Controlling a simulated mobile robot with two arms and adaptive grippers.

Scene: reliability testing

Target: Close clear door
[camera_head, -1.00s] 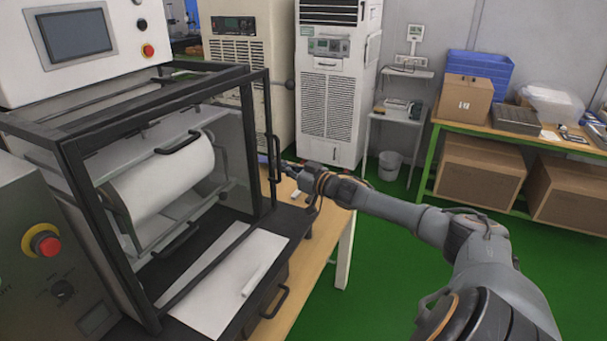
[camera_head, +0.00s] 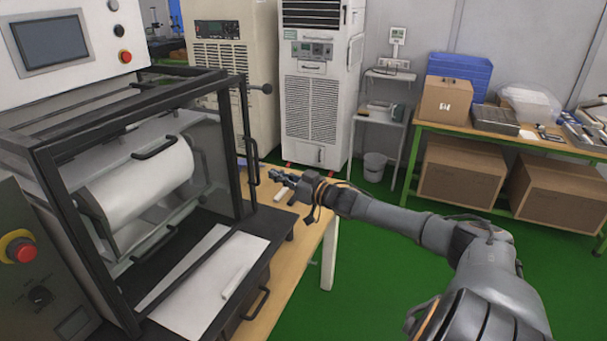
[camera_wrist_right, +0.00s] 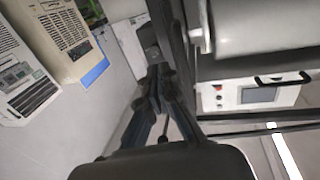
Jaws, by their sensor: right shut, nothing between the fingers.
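The clear door (camera_head: 243,135) is a black-framed see-through panel on the front of the white roller machine. Its upright handle (camera_head: 250,152) is on the right edge. My left gripper is not in view.
The wooden table (camera_head: 291,278) carries the machine, with a white sheet (camera_head: 215,280) on its front ledge. A grey control box (camera_head: 30,270) with a red button stands at left. Tall white cabinets (camera_head: 312,100) stand behind. Green floor is open to the right.

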